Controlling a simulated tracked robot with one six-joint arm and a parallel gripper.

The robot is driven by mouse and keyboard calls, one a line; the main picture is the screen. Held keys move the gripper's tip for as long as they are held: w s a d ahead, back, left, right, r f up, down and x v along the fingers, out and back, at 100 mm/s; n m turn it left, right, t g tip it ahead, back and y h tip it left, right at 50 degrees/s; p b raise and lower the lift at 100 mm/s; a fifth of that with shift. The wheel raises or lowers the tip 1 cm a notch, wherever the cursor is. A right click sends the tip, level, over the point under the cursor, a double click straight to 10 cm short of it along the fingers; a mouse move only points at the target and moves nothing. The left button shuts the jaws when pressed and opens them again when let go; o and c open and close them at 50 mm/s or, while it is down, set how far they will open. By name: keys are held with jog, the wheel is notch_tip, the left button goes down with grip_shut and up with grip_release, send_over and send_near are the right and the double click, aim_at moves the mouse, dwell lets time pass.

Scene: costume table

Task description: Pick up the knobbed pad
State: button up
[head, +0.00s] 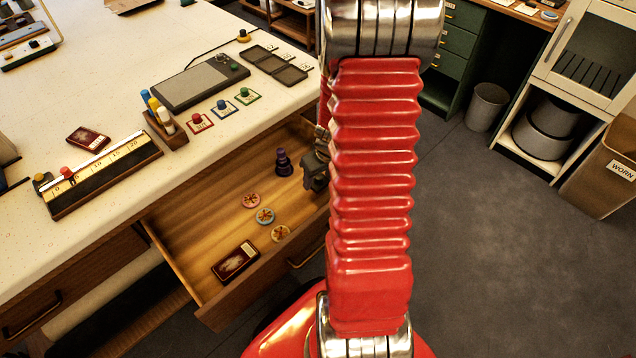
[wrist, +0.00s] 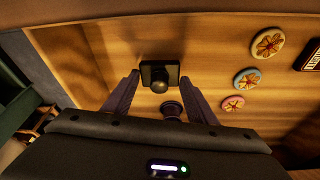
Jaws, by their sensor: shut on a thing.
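The knobbed pad (wrist: 146,70) is a small black square plate with a round dark knob, seen in the wrist view. My gripper (wrist: 160,78) has one fingertip on each side of it and is shut on it. I cannot tell whether the pad touches the drawer floor. In the head view my gripper (head: 317,170) shows only partly beside my red arm, over the right part of the open drawer, and the pad is hidden there.
The open wooden drawer (head: 195,222) also holds a dark purple stacked piece (head: 283,163), several round flower discs (head: 265,216) and a dark red card box (head: 235,262). In the wrist view a dark round piece (wrist: 172,108) shows between my fingers. The tabletop (head: 120,90) lies above the drawer.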

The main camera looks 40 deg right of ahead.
aim_at(319, 176)
notch_tip(319, 176, up, 6)
jog(key=shift+r, duration=0.25)
dwell(0.5)
